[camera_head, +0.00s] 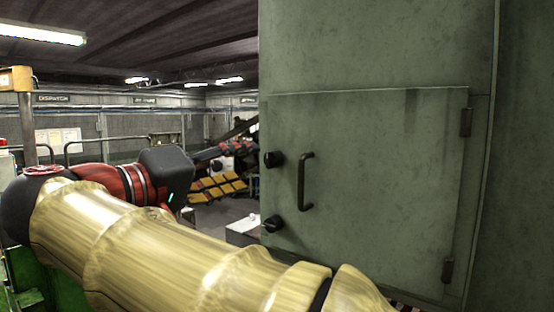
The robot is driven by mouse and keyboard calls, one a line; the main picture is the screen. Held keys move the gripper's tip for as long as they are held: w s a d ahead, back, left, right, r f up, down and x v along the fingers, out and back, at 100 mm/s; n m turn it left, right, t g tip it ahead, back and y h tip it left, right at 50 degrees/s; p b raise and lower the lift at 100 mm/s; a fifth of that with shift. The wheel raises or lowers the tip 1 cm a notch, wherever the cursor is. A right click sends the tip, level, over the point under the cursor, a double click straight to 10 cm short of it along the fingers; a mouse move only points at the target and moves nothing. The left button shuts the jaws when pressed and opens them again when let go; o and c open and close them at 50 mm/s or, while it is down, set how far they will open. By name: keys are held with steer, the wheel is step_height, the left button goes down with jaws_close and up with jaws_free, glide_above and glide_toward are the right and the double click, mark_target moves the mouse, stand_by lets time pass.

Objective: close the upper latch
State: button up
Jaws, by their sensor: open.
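The upper latch (273,159) is a dark round knob near the left edge of a grey-green cabinet door (385,180). A similar lower latch (271,224) sits below it. A dark bar handle (305,182) stands just right of them. The door lies flush with its frame. I cannot tell from here whether the upper latch is turned closed.
The door's hinges (466,122) are on its right side. My gold arm fills the lower left. Open space lies left of the cabinet.

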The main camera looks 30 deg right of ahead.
mark_target(267, 160)
steer(key=p+x, duration=0.1)
steer(key=x, duration=0.7)
steer(key=shift+w+d, duration=0.15)
steer(key=shift+d, duration=0.15)
steer(key=shift+a+f+m+b, duration=0.1)
steer(key=shift+f+m+b, duration=0.15)
steer(key=shift+m+b, duration=0.5)
steer(key=m+b, duration=0.2)
steer(key=m, duration=0.2)
steer(key=shift+a+b, duration=0.15)
steer(key=shift+b, duration=0.15)
steer(key=m+b, duration=0.1)
steer(key=b, duration=0.1)
steer(key=shift+f+m+b, duration=0.1)
steer(key=shift+m+b, duration=0.95)
steer(key=shift+b, duration=0.45)
steer(key=shift+m+b, duration=0.7)
steer(key=shift+b, duration=0.15)
steer(key=shift+r+m+b, duration=0.35)
steer(key=shift+m+b, duration=0.05)
steer(key=shift+m, duration=0.1)
steer(key=shift+c, duration=0.6)
jaws_close()
